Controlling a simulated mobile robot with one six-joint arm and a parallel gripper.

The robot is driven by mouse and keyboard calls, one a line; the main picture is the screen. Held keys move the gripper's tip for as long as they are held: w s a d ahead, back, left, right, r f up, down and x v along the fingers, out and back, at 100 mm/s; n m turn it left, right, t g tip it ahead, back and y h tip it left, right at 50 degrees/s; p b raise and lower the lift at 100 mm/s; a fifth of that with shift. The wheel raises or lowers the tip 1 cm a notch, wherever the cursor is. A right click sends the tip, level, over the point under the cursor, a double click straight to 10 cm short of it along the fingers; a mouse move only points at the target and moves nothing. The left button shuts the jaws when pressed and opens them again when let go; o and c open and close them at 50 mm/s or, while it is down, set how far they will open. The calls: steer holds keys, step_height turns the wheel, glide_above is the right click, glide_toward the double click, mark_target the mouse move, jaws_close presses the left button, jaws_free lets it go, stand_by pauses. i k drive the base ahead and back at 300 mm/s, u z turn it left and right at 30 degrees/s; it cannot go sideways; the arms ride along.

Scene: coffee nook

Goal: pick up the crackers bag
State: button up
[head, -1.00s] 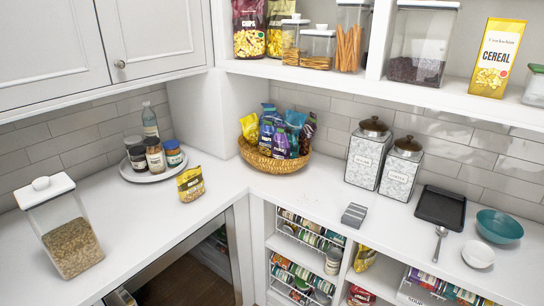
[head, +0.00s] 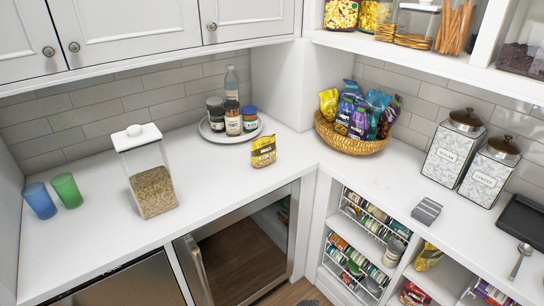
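A small yellow and brown snack bag (head: 263,151) stands upright on the white counter near the inner corner, clear on all sides. Its label is too small to read, so I cannot tell for sure that it is the crackers bag. Several other snack bags, one of them yellow (head: 328,103), stand in a wicker basket (head: 350,143) to its right. More yellow bags lie in the open shelves below the right counter, one of them partly showing (head: 428,257). My gripper is not in view.
A round tray (head: 212,136) with jars and a bottle stands behind the small bag. A grain container (head: 150,180) and blue (head: 39,200) and green cups (head: 66,190) stand left. Patterned canisters (head: 453,150) stand right. The counter in front of the bag is clear.

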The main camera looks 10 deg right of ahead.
mark_target(264, 148)
steer(key=z, duration=0.55)
steer(key=i, duration=0.85)
steer(key=u, duration=5.65)
steer(key=i, duration=0.15)
steer(key=z, duration=2.9)
